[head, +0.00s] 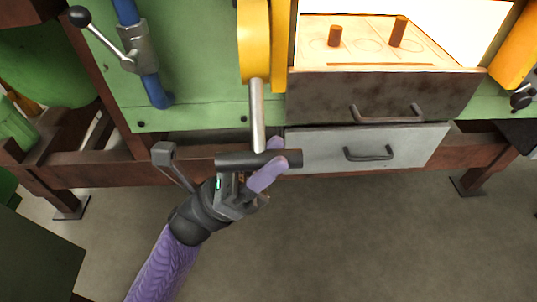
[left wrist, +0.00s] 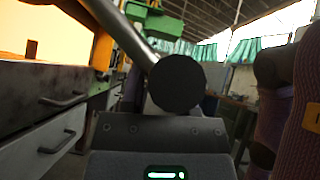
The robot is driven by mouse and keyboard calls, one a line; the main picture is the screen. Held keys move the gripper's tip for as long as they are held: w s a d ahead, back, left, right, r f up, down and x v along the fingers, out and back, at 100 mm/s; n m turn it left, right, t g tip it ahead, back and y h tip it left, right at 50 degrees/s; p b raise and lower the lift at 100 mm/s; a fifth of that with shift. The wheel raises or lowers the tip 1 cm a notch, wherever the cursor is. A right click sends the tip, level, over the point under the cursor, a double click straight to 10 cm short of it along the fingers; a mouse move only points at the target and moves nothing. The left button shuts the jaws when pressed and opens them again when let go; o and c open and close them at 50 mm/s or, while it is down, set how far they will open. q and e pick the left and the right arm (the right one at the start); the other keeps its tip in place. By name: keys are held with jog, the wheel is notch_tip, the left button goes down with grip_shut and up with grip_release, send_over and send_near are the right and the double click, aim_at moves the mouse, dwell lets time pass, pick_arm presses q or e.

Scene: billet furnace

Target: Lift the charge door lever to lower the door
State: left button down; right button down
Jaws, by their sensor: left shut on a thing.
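The lever is a grey metal rod (head: 257,115) hanging from a yellow rounded part on the green furnace front. It ends in a dark horizontal bar grip (head: 230,160). My left gripper (head: 262,168) is shut on this bar, with its purple fingers around it. In the left wrist view, the rod (left wrist: 127,30) slopes down to the round dark end of the grip (left wrist: 178,84), close to the camera. The furnace mouth glows brightly, and its hearth (head: 365,58) is visible through the opening. I cannot make out the charge door itself. My right gripper is not in view.
Two orange billets, a short one (head: 334,37) and a taller one (head: 398,31), stand on the hearth. Below are a rusty front (head: 320,97) and a grey drawer (head: 420,146), both with protruding handles. A ball-ended lever (head: 100,33) is at upper left. The floor in front is clear.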

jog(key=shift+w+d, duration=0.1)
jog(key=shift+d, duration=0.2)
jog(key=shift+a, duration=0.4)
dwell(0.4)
pick_arm(q)
jog(key=shift+r, duration=0.1)
